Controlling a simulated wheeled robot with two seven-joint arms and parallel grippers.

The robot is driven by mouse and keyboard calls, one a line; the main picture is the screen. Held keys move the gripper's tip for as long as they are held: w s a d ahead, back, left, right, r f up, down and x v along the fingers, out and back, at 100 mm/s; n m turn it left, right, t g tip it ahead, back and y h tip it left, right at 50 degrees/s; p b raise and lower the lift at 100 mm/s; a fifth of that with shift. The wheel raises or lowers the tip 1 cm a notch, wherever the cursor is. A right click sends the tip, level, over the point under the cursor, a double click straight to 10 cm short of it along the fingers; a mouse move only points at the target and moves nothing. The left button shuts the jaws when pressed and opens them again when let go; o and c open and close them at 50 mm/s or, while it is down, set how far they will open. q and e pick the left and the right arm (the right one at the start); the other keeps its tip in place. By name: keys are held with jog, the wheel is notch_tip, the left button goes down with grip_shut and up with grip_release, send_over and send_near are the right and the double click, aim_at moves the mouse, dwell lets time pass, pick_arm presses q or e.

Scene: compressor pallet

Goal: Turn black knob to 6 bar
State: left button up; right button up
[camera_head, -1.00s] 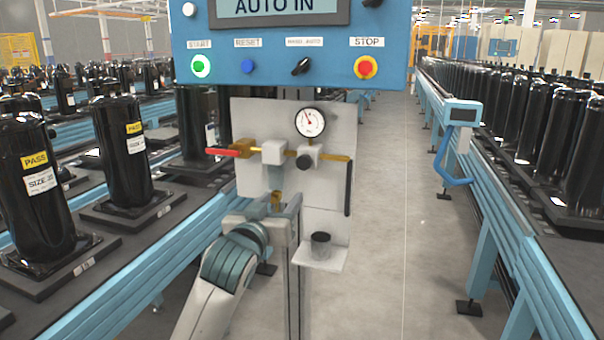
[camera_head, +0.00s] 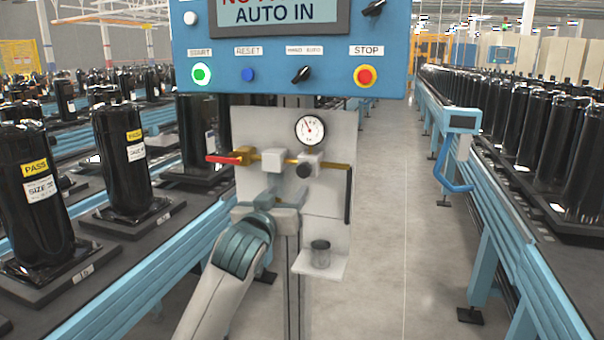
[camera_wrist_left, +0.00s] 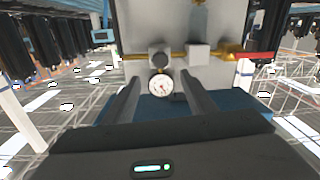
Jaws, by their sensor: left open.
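The black knob (camera_head: 304,170) sits on the pale regulator block on the white plate, just below the round pressure gauge (camera_head: 310,129). The gauge needle points up and to the left; its figures are too small to read. My left gripper (camera_head: 283,200) is below and left of the knob, apart from it. In the left wrist view, which is upside down, the open fingers (camera_wrist_left: 160,88) point toward the plate. The gauge (camera_wrist_left: 160,85) shows between them and the knob (camera_wrist_left: 159,58) just beyond their tips. My right gripper is not in view.
A red-handled valve (camera_head: 226,159) is on the brass pipe to the left. A small shelf with a dark cup (camera_head: 320,254) juts out below right. The blue control panel (camera_head: 290,50) hangs above. Conveyors with black compressors flank both sides; the floor at right is clear.

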pick_arm(q)
send_near(303, 172)
jog(key=w, duration=0.1)
jog(key=p+x, duration=0.1)
jog(key=x, duration=0.5)
jog(key=shift+s, duration=0.1)
jog(key=shift+x, duration=0.8)
jog(key=shift+w+d, duration=0.2)
jog(key=shift+w, duration=0.15)
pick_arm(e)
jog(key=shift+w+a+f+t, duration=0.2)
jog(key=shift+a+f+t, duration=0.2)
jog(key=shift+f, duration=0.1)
pick_arm(q)
jog(key=c, duration=1)
